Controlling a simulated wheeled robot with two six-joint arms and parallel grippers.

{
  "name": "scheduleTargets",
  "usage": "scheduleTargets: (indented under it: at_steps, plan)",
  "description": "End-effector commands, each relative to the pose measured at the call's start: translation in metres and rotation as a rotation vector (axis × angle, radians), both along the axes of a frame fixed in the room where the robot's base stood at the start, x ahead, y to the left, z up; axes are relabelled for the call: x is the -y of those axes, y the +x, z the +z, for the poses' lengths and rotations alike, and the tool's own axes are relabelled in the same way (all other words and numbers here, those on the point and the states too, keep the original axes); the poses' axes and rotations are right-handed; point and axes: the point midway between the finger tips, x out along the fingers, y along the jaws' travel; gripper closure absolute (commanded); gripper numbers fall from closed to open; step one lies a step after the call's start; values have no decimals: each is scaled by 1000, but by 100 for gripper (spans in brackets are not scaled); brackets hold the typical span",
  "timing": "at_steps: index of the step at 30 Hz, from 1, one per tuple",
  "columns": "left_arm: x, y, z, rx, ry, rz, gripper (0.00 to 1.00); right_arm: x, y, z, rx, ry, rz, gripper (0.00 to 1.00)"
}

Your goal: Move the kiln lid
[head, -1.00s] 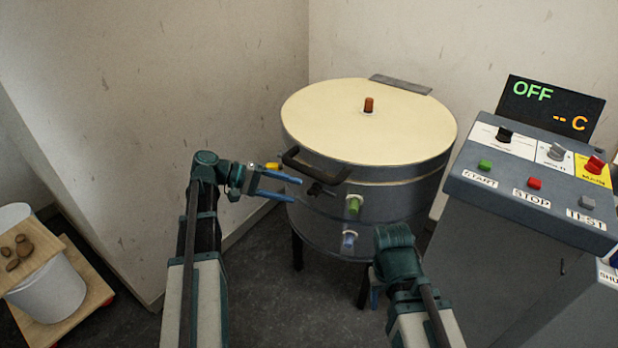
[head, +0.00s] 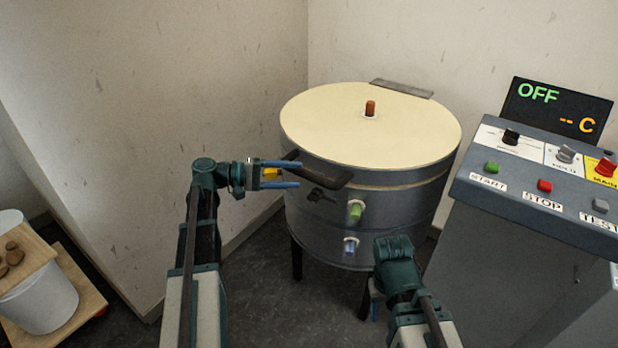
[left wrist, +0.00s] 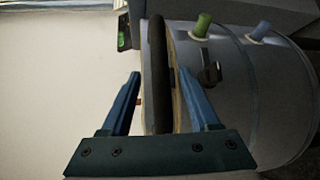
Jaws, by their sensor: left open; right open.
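The kiln lid (head: 365,135) is a round cream disc with a grey rim. It lies closed on the grey round kiln (head: 395,215), with an orange-brown plug (head: 370,108) in its top. A dark bar handle (head: 325,178) juts from the lid's front left; it also shows in the left wrist view (left wrist: 157,60). My left gripper (head: 299,174) is open at the handle's left end. In the left wrist view its blue fingers (left wrist: 160,82) appear on either side of the bar, with gaps. My right gripper (head: 374,298) is open, low before the kiln, mostly hidden by its own wrist.
A control console (head: 540,185) with a display reading OFF (head: 555,108) stands close on the right. Green (head: 355,211) and blue (head: 350,245) plugs stick out of the kiln's front. Walls close in behind. A white bucket (head: 45,300) under a board stands far left.

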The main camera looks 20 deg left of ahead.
Motion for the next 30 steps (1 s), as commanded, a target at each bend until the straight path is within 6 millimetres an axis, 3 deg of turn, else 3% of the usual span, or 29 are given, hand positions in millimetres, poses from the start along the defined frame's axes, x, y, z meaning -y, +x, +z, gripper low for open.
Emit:
scheduleTargets:
  at_steps: [3, 9, 22, 23, 30]
  plan:
    - [20, 8, -4, 1, 0, -3, 38, 0, 0, -4, 0, 0, 0, 50]
    - [39, 18, -7, 1, 0, 0, 38, 0, 0, -7, 0, 0, 0, 50]
    - [47, 22, -7, 1, 1, 1, 38, 0, 0, -7, 0, 0, 0, 50]
    - [47, 22, -7, 1, 1, 1, 40, 0, 0, -7, 0, 0, 0, 50]
    - [47, 21, -7, 1, 1, 1, 83, 0, 0, -7, 0, 0, 0, 50]
